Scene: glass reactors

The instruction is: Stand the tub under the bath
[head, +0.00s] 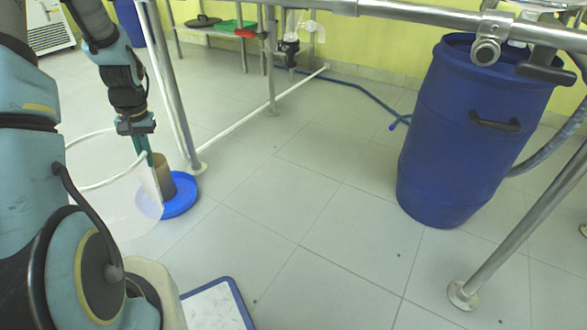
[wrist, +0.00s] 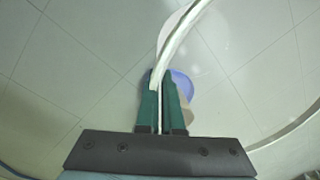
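The tub (head: 105,208) is a large, translucent whitish open vessel at the left of the head view, partly hidden by my arm. My gripper (head: 141,148) is at the right side of its rim. In the wrist view the green fingers of my gripper (wrist: 163,100) are closed on the tub's pale rim (wrist: 176,46), which runs up between them. I cannot tell whether the tub's bottom touches the floor. I cannot pick out the bath with certainty. A dark valve (head: 290,48) hangs from the metal frame at the back.
Frame legs (head: 180,90) rise behind. A blue barrel (head: 470,130) stands right, with a blue hose (head: 365,93) behind. A blue-rimmed tray (head: 238,300) is in front. Mid floor is clear.

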